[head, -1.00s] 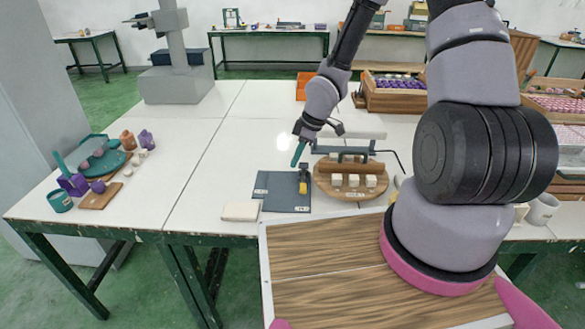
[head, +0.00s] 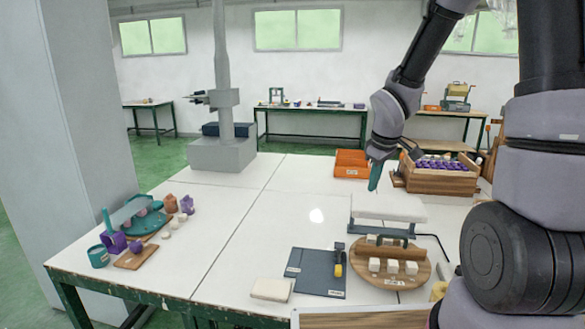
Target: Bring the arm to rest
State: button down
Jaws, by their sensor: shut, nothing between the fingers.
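My gripper (head: 374,184) shows in the head view at the end of my raised grey and black arm (head: 398,105). Its teal fingers point down and look closed, with nothing visible in them. It is above the white table (head: 245,225), in front of the orange bin and left of the wooden crate. How high it hangs over the table is hard to tell.
A dark blue mat (head: 312,279) and a round wooden board (head: 412,280) with white blocks lie at the near right. An orange bin (head: 350,164) and a wooden crate (head: 440,180) of purple pieces stand behind. Teal and purple items (head: 130,237) sit at left. The table's middle is clear.

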jog(key=s+d+r+m+t+y, duration=0.1)
jog(key=s+r+m, duration=0.5)
jog(key=s+r, duration=0.3)
jog(key=s+d+r+m+t+y, duration=0.1)
jog(key=s+r+m, duration=0.5)
jog(key=r, duration=0.8)
jog(key=s+t, duration=0.1)
jog(key=s, duration=0.1)
jog(key=shift+s+t, duration=0.3)
jog(key=shift+s, duration=0.05)
jog(key=shift+d, duration=0.15)
